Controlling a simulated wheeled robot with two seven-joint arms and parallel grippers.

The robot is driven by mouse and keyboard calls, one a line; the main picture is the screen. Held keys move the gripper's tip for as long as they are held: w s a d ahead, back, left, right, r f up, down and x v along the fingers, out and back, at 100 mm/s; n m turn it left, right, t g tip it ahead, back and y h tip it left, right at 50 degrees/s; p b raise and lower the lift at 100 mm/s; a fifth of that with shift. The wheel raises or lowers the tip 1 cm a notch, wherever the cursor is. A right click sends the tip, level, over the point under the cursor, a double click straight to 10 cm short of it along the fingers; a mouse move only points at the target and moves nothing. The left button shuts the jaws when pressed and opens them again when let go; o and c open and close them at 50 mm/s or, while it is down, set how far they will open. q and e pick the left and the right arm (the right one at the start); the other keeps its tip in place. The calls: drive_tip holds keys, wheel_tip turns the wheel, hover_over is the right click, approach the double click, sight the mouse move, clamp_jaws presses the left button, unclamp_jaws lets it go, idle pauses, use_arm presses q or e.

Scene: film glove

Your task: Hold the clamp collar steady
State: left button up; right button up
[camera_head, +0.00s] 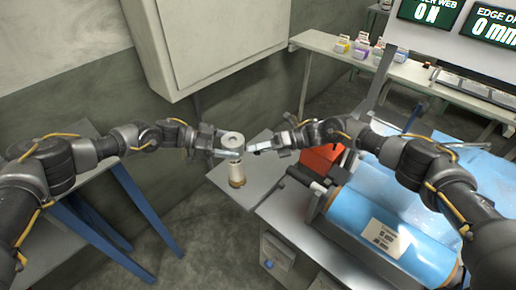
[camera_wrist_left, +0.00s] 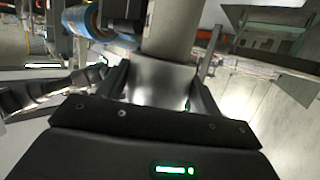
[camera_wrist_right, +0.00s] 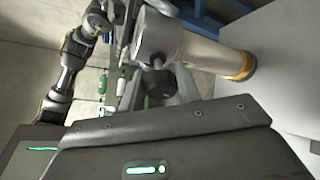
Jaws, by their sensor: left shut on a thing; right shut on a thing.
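The clamp collar (camera_head: 231,140) is a silver ring on top of an upright pale post (camera_head: 237,174) with a brass-coloured foot. My left gripper (camera_head: 238,153) reaches it from the left. In the left wrist view its fingers are shut on the collar's bright metal body (camera_wrist_left: 160,80), with the post (camera_wrist_left: 170,25) beyond. My right gripper (camera_head: 250,149) comes from the right. In the right wrist view it is shut on a black knob (camera_wrist_right: 158,83) on the collar's side; the collar (camera_wrist_right: 160,36) shows just beyond. The exact finger contacts are partly hidden.
The post stands on a grey side shelf (camera_head: 262,172). A wall cabinet (camera_head: 215,40) hangs behind. A bench (camera_head: 330,44) with small bottles stands at the back.

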drive_tip(key=shift+f+m+g+y, duration=0.1)
drive_tip(key=shift+m+g+y, duration=0.45)
drive_tip(key=shift+m, duration=1.05)
drive_tip(key=shift+w+d, duration=0.1)
drive_tip(key=o, duration=1)
drive_tip(key=o, duration=0.4)
wheel_tip(320, 180, up, 7)
drive_tip(key=shift+w+r, duration=0.15)
drive_tip(key=shift+r, duration=0.05)
drive_tip(key=shift+c, duration=0.2)
drive_tip(key=r, duration=0.2)
drive_tip(key=shift+s+r, duration=0.25)
drive_tip(key=shift+r, duration=0.15)
drive_tip(key=c, duration=0.4)
drive_tip(key=shift+w, duration=0.1)
